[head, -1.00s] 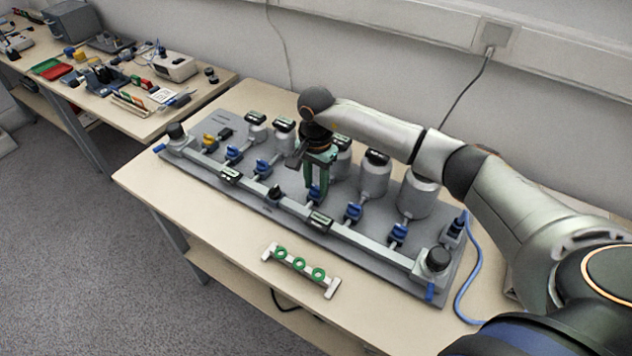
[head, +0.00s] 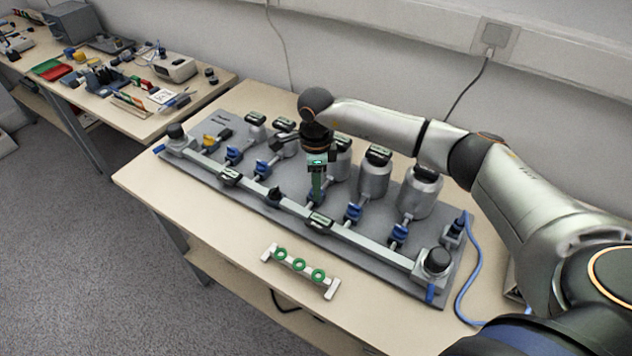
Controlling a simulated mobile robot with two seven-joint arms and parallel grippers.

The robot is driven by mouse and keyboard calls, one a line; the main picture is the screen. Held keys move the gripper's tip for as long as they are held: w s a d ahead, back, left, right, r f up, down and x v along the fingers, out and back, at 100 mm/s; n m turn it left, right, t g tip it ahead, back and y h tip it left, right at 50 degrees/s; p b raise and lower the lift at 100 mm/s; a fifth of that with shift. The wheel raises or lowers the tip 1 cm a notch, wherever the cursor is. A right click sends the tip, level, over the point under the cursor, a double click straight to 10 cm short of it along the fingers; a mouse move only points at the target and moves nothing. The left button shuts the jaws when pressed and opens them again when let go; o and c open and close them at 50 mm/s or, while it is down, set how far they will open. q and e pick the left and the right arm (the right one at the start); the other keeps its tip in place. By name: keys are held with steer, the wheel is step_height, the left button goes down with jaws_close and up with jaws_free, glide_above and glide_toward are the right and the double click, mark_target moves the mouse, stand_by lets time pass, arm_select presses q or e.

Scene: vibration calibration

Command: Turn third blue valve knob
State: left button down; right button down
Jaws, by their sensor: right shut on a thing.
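A grey calibration board (head: 222,187) lies on the wooden table and carries a row of blue valve knobs along a pipe. The third blue knob (head: 313,200) sits near the middle of the row, mostly hidden by my gripper. Other blue knobs show at the left (head: 233,155), at the left middle (head: 262,167), and at the right (head: 353,213) and (head: 398,234). My right gripper (head: 316,194) points down over the third knob, its fingers shut on it. My left gripper is not in view.
Grey cylinders (head: 374,178) stand behind the knobs, close to my right arm. A small rack with green rings (head: 299,265) lies in front of the board. A blue cable (head: 470,284) runs along the right side. A second table (head: 190,91) with assorted parts stands at the left.

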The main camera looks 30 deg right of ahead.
steer(key=m, duration=0.5)
steer(key=shift+p, duration=0.35)
steer(key=shift+m, duration=1)
steer(key=c, duration=0.5)
jaws_free()
steer(key=shift+r, duration=0.1)
step_height(320, 180, up, 12)
steer(key=shift+r, duration=0.2)
